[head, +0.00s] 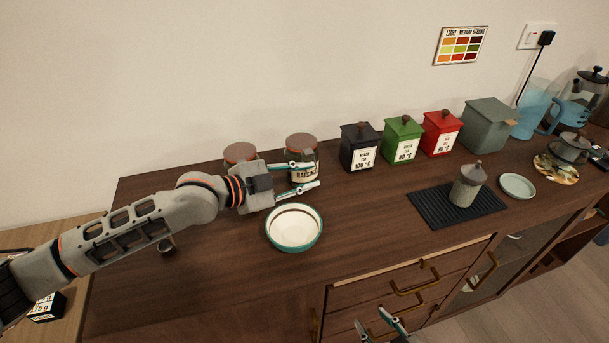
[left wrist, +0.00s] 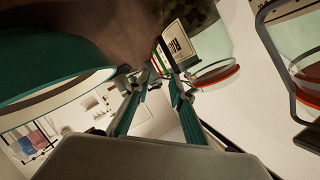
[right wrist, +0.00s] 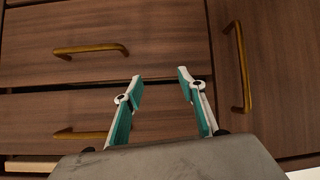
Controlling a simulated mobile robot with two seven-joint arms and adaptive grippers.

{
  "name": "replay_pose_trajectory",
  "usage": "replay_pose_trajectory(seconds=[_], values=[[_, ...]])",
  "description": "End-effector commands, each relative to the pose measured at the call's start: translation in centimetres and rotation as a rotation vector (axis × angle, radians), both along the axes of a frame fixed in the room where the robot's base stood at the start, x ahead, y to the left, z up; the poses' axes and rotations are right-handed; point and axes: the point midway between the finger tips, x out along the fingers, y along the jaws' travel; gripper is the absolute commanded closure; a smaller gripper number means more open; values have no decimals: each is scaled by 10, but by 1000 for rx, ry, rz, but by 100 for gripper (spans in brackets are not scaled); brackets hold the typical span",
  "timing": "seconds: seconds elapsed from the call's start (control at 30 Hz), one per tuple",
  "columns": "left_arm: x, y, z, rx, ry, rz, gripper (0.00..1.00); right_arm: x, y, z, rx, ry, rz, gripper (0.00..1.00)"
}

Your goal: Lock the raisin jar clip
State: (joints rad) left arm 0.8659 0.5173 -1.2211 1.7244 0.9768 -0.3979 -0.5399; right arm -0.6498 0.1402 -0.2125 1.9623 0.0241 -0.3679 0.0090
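The raisin jar (head: 302,148) is a glass jar with a reddish-brown top, standing upright near the wall. Its label (left wrist: 178,42) shows close up in the left wrist view, beyond my fingertips. My left gripper (head: 314,176) is open at the jar's front; its upper finger overlaps the jar in the head view, and I cannot tell whether it touches. In the left wrist view my left gripper (left wrist: 152,80) has nothing between its fingers. The clip's state cannot be made out. My right gripper (head: 382,324) is open and empty before the drawers; it also shows in the right wrist view (right wrist: 160,78).
A second jar (head: 240,152) stands left of the raisin jar, partly behind my left wrist. A teal-rimmed bowl (head: 294,228) sits just in front of my left gripper. Black (head: 359,147), green (head: 403,139) and red (head: 441,132) canisters stand to the right.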

Motion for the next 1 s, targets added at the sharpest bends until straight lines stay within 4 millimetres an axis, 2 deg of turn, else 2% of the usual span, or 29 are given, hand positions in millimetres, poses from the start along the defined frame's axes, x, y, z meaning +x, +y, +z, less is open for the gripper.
replay_pose_trajectory(seconds=[0.2,0.23,0.3,0.33,0.67,1.0], values=[[0,0,0,0,0,0,78,0,0,0,0,1,0,60],[0,0,0,0,1,0,80,0,0,0,0,1,0,60],[0,0,0,0,1,0,99,0,0,0,0,1,0,60],[0,0,0,0,1,0,100,0,0,0,0,1,0,60],[1,0,-3,10,-37,1,100,0,0,-2,0,1,0,60],[7,2,-13,74,-280,2,100,-1,0,-11,0,3,0,60]])
